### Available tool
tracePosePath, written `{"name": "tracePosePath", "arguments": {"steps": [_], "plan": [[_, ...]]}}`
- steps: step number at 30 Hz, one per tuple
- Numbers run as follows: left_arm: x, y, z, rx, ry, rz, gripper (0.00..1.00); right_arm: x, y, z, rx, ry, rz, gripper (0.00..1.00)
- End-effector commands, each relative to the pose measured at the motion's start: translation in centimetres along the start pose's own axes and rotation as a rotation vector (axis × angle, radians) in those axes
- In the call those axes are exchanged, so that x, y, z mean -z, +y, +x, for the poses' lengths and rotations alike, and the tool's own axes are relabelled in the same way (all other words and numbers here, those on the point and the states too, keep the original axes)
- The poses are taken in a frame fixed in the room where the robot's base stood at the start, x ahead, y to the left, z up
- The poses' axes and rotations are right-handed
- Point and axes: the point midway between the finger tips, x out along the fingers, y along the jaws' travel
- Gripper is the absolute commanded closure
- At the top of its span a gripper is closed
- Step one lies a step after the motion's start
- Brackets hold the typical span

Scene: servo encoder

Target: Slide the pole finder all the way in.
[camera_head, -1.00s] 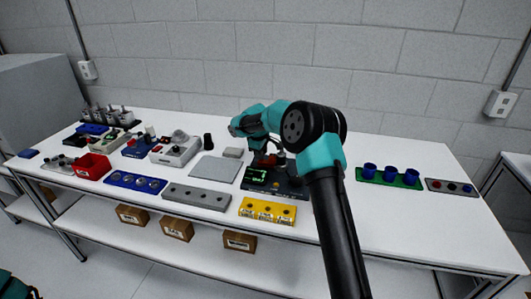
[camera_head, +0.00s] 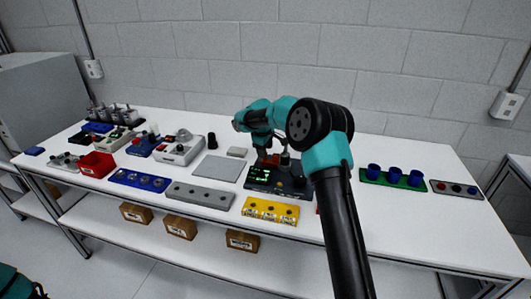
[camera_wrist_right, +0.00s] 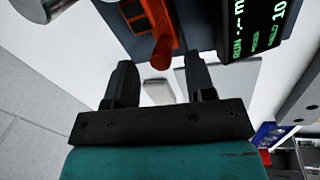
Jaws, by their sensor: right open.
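The dark test unit (camera_head: 262,178) with a green-lit display (camera_head: 259,173) stands on the white table. An orange-red part (camera_head: 272,158), which may be the pole finder, sits at its back. In the right wrist view this part (camera_wrist_right: 160,20) has an orange knob (camera_wrist_right: 161,52) pointing towards my gripper. My right gripper (camera_wrist_right: 160,75) is open and empty, its two dark fingers apart on either side of the knob's line, the knob seen just beyond the tips. In the head view my right gripper (camera_head: 264,153) is at the back of the unit, partly hidden. My left gripper is not in view.
A yellow block (camera_head: 270,211) and a grey block (camera_head: 199,195) lie in front of the unit. A grey plate (camera_head: 212,168) lies to its left. A green tray (camera_head: 392,180) with blue cups stands at the right. A metallic cylinder (camera_wrist_right: 40,8) is near the orange part.

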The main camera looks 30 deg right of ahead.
Motion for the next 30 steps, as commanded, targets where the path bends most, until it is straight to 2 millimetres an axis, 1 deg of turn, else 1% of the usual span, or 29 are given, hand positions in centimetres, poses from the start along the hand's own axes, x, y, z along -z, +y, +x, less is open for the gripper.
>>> {"name": "tracePosePath", "arguments": {"steps": [1, 15, 21, 25, 30], "plan": [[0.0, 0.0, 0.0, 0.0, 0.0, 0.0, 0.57, 0.0, 0.0, -0.9, -0.001, 0.001, 0.0, 0.5], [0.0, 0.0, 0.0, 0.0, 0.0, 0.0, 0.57, 0.0, 0.0, -9.8, 0.0, 0.002, 0.001, 0.5], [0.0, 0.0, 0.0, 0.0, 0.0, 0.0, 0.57, 0.0, 0.0, -13.3, 0.0, 0.0, 0.002, 0.5], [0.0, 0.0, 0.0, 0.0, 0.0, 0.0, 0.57, -0.1, 0.0, -14.8, 0.0, -0.001, 0.002, 0.5], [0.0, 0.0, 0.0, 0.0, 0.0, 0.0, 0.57, -0.1, 0.1, -15.4, 0.001, -0.001, 0.002, 0.5]]}}
